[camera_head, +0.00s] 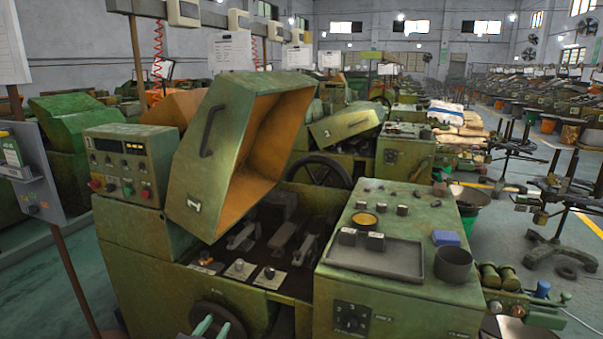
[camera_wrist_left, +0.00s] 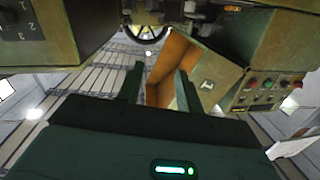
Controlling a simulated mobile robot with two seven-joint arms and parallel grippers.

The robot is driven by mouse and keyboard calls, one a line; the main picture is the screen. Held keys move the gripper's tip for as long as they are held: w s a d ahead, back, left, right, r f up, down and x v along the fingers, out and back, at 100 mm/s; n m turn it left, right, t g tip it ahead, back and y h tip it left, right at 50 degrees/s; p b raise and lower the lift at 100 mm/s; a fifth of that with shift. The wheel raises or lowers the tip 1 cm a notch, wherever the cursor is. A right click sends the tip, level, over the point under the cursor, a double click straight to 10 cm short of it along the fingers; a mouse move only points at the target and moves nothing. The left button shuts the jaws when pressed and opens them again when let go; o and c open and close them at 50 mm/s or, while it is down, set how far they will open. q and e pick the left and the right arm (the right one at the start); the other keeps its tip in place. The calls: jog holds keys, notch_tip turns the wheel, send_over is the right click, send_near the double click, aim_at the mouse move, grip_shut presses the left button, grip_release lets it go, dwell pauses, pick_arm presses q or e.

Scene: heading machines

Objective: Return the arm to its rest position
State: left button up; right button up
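My left gripper (camera_head: 214,325) shows at the bottom edge of the head view as two green fingertips, in front of the green machine's lower front. In the left wrist view the gripper (camera_wrist_left: 159,82) has its two fingers apart, with nothing between them. Behind the fingers in that view is the open hood (camera_wrist_left: 176,62) with its orange inside. The rest of the left arm is hidden below the head view. My right gripper is in neither view.
The green heading machine (camera_head: 130,230) fills the front, its hood (camera_head: 203,160) raised. A control box (camera_head: 130,160) stands left. The right worktop (camera_head: 400,215) carries a grey tray (camera_head: 375,262), a dark cup (camera_head: 453,266) and a blue block (camera_head: 446,238). A handwheel (camera_head: 218,320) is close to the fingertips.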

pick_arm(q)
jog(key=s+d+f+n+g+y, duration=0.1)
jog(key=s+f+g, duration=0.1)
jog(key=s+f, duration=0.65)
jog(key=s+f+n+g, duration=0.15)
jog(key=s+f, duration=0.35)
jog(key=s, duration=0.7)
jog(key=s+f+g, duration=0.2)
jog(key=s, duration=0.8)
jog(key=s+f+g+y, duration=0.1)
jog(key=s+g, duration=0.1)
jog(key=s, duration=0.7)
jog(key=shift+s+a+f, duration=0.2)
jog(key=shift+s+f, duration=0.15)
jog(key=shift+s, duration=0.05)
